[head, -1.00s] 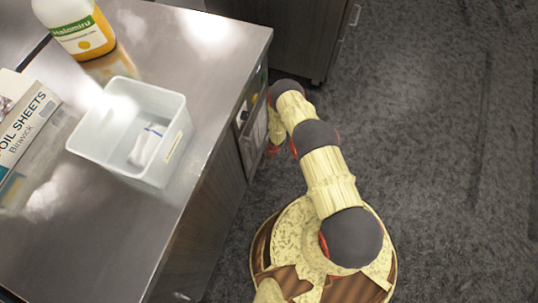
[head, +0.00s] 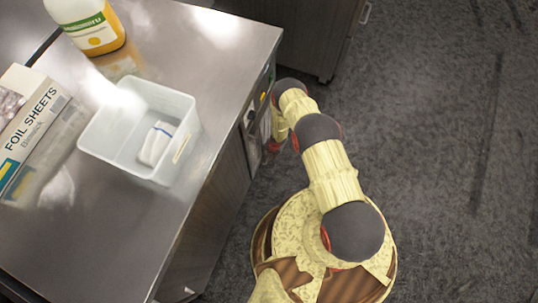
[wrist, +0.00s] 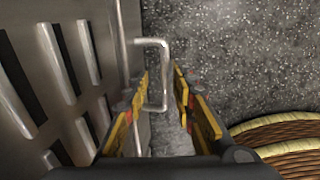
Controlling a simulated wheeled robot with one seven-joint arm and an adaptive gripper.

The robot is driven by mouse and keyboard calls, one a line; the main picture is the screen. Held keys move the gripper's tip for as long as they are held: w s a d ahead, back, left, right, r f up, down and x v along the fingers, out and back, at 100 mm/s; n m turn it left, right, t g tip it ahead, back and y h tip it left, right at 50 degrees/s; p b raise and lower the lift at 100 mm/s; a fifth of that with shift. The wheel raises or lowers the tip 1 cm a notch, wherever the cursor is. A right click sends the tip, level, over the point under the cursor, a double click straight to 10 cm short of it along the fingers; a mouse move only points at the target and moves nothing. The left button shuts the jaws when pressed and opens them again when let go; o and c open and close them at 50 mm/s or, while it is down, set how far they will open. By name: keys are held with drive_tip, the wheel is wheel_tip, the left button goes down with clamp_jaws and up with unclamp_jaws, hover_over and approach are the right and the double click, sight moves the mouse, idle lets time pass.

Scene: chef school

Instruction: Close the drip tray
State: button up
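In the wrist view, a bent metal handle (wrist: 164,75) stands out from a grey metal front with several slots (wrist: 50,60) on the left. I cannot tell for sure whether this handle belongs to the drip tray. My gripper (wrist: 163,88) is open, with one yellow-padded finger on each side of the handle's outer bar. I see no clear contact with the bar. In the head view, my arm reaches down beside the counter's right side, and my fingertips are hidden there.
The steel counter (head: 120,230) holds a clear plastic tub (head: 105,150), a foil sheets box (head: 35,125) and a bottle of orange liquid (head: 95,30). A dark cabinet (head: 305,40) stands behind. The dark floor (head: 450,180) to the right is clear.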

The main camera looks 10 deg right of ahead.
drive_tip(key=shift+r, duration=0.15)
wheel_tip(320, 180, up, 12)
drive_tip(key=s+d, duration=0.1)
drive_tip(key=shift+s+d+f, duration=0.15)
drive_tip(key=shift+d+f, duration=0.1)
drive_tip(key=shift+d, duration=0.15)
idle(0.4)
idle(0.5)
